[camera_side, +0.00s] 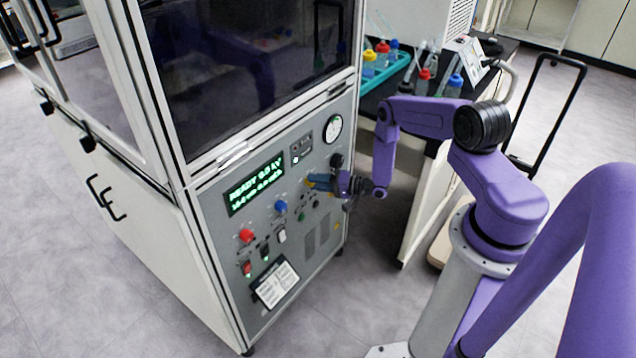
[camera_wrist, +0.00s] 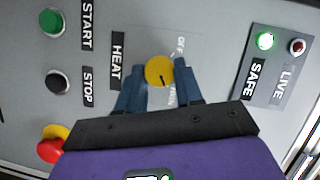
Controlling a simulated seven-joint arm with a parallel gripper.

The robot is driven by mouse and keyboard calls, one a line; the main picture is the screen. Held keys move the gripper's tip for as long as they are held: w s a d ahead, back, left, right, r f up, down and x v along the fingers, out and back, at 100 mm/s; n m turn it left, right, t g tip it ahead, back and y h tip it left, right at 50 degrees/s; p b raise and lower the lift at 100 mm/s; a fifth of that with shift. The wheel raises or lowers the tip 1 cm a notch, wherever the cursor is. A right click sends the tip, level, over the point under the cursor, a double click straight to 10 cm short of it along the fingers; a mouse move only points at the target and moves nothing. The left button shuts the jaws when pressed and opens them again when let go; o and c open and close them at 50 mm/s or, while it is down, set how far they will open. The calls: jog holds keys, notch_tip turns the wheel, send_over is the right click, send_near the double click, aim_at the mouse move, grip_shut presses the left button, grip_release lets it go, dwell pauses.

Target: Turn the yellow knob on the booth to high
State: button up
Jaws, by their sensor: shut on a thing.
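The yellow knob (camera_wrist: 159,71) is round, with a short dark mark near its lower edge, and sits on the grey panel beside a HEAT label (camera_wrist: 117,61) in the wrist view. My gripper (camera_wrist: 160,76) has one blue finger on each side of the knob and is shut on it. An OFF marking (camera_wrist: 180,46) shows at the upper right of the knob. Another marking below it is partly hidden by the right finger, and I cannot read it for certain. In the side view, my gripper (camera_side: 318,183) reaches the booth's front panel (camera_side: 312,245) and hides most of the knob.
A green START button (camera_wrist: 51,21), a black STOP button (camera_wrist: 57,81) and a red button (camera_wrist: 50,150) are left of the gripper. SAFE and LIVE lamps are at right. In the side view, a lit display (camera_side: 256,184) and gauge (camera_side: 333,128) are nearby.

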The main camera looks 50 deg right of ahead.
jog(key=o, duration=1)
jog(key=shift+o, duration=0.2)
jog(key=shift+d, duration=0.1)
jog(key=v, duration=1.7)
jog(key=shift+s, duration=0.2)
